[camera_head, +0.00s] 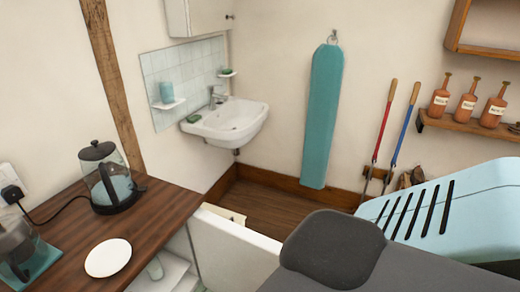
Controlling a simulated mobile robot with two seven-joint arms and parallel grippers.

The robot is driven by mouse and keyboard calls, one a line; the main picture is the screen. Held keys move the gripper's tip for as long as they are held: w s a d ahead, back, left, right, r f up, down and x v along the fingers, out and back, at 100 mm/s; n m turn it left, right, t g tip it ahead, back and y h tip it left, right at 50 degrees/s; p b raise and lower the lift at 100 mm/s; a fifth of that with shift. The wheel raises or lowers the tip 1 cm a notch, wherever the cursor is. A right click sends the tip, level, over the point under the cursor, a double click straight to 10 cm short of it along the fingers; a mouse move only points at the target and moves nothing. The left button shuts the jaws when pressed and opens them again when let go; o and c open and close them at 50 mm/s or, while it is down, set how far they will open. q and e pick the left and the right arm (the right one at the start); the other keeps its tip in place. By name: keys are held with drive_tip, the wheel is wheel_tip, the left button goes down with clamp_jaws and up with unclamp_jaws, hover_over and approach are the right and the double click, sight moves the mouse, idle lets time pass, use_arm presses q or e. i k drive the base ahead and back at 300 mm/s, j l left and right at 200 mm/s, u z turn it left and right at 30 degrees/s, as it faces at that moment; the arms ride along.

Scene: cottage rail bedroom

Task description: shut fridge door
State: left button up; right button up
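The fridge stands under the dark wooden counter, and part of its white interior (172,278) shows with a small greenish item on a shelf. Its white door (232,256) stands open, swung out from the counter front. The door's top edge and one broad face show. Its lower part is cut off by the frame, and its right end is covered by a dark grey rounded part in the foreground. Neither of my grippers is in view, and no contact with the door shows.
The counter (165,207) holds a kettle (107,177), a white plate (108,258) and a glass jug (22,250). Bare floor (275,200) lies beyond the door, below the sink (228,120). Grey and light blue slotted parts block the lower right.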

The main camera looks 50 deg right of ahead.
sight(232, 258)
drive_tip(key=k+l+u, duration=0.15)
drive_tip(key=l, duration=0.25)
drive_tip(key=k+l+u, duration=0.15)
drive_tip(key=k+l, duration=0.15)
drive_tip(key=k+l+u, duration=0.1)
drive_tip(key=l, duration=0.2)
drive_tip(key=k+l+u, duration=0.1)
drive_tip(key=l, duration=0.25)
drive_tip(key=k+l+u, duration=0.1)
drive_tip(key=l+u, duration=0.15)
drive_tip(key=l, duration=0.4)
drive_tip(key=k+l+u, duration=0.1)
drive_tip(key=l, duration=0.45)
drive_tip(key=i+l+u, duration=0.1)
drive_tip(key=l, duration=0.5)
drive_tip(key=l+u, duration=0.1)
drive_tip(key=l, duration=0.45)
drive_tip(key=i, duration=0.05)
